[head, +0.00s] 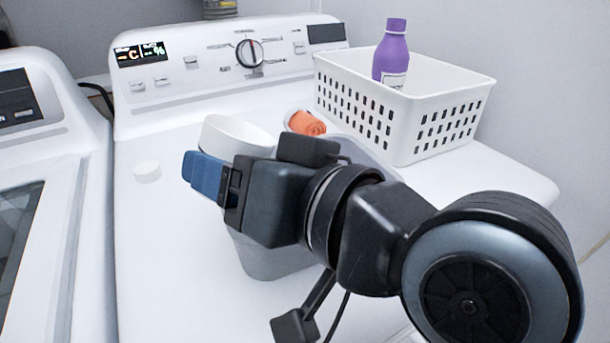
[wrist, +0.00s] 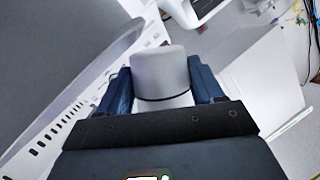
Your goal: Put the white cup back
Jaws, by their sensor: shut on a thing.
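The white cup (head: 238,132) shows in the head view just behind my gripper, its lower part hidden by the fingers. In the wrist view, my gripper (wrist: 162,88) has its two blue fingers on either side of the white cup (wrist: 160,68), shut on it. In the head view, my gripper (head: 205,172) is over the left side of the white machine top (head: 165,240), and only the near blue finger shows clearly. I cannot tell from these views how far the cup is above the surface.
A white perforated basket (head: 405,130) with a purple bottle (head: 392,55) stands at the back right. An orange rolled item (head: 306,122) lies left of it. A grey container (head: 262,262) is partly hidden under my arm. A small white cap (head: 147,171) lies on the left.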

